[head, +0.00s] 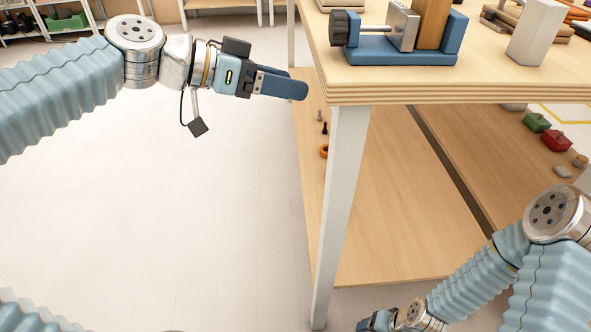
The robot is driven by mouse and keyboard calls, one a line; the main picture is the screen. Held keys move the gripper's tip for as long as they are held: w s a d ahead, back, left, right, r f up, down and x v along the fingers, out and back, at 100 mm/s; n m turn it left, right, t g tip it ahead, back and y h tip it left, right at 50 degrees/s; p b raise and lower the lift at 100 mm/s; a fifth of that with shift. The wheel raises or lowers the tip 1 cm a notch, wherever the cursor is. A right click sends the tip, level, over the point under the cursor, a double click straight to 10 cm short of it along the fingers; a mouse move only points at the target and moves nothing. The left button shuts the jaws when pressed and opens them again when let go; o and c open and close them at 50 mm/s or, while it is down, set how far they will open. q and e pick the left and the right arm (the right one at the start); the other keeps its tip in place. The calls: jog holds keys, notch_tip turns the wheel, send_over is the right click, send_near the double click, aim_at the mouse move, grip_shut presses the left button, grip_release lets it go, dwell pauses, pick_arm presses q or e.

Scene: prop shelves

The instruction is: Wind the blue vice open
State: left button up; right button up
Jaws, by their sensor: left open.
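The blue vice (405,53) stands on the wooden table top near its left corner. Its dark round knob (339,28) faces left at the end of a screw. A grey metal jaw plate (404,26) stands against a wooden block (432,22), which sits between the plate and the blue end wall. My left gripper (300,86) is open and empty, left of the table corner, apart from the vice. My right gripper (376,322) is low at the bottom edge, beside the table's lower shelf, partly cut off; its fingers do not show clearly.
A pale upright block (536,38) stands right of the vice. The table edge (450,95) and white leg (340,200) are close to my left gripper. The lower shelf (400,200) holds small parts. The floor on the left is clear.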

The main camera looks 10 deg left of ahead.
pick_arm(q)
jog(key=w+f+n+g+y+p, duration=0.1)
jog(key=w+f+n+y, duration=0.2)
jog(key=f, duration=1)
jog(key=w+f+n+y+p, duration=0.1)
jog(key=w+f+n+y, duration=0.1)
jog(key=f, duration=1)
jog(key=shift+w+d+f+n+g+y+p, duration=0.35)
jog(key=shift+w+d+f+n+g+y, duration=0.05)
jog(key=shift+w+y, duration=0.4)
jog(key=s+a+f+n+g+y+p, duration=0.15)
jog(key=s+f, duration=0.25)
jog(key=f, duration=0.8)
jog(key=s+d+f+n+g+p, duration=0.2)
jog(key=s+d+f+n+g, duration=0.1)
jog(key=s+f, duration=1.1)
jog(key=shift+s+d+f+n+h+p, duration=0.2)
jog(key=shift+s+n+h+p, duration=0.2)
jog(key=shift+s, duration=0.55)
